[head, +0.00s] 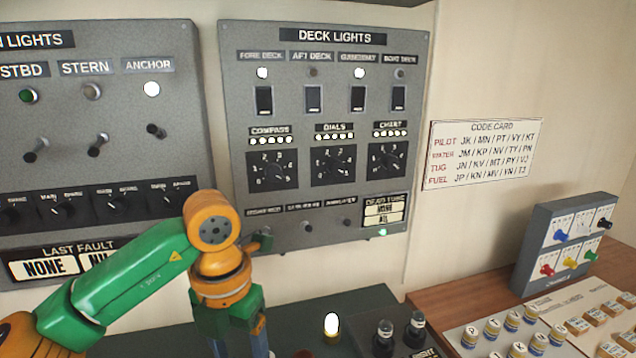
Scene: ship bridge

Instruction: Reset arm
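My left arm (130,285), green and orange, comes in from the lower left. It rises to an orange joint (212,222) in front of the gap between the two wall panels, then bends down past an orange and green section (222,285) to the bottom edge. Its gripper fingers do not show; that end of the arm is cut off by the frame. The arm hides part of the lower left panel and the lower left corner of the deck lights panel (325,130). My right arm and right gripper are not in view.
A lights panel (100,110) with STBD, STERN and ANCHOR switches is at the left. A code card (485,153) hangs on the wall. Below are a dark console with a lit white lamp (331,325), a grey box (565,245) with coloured levers, and a board of labelled pieces (545,325).

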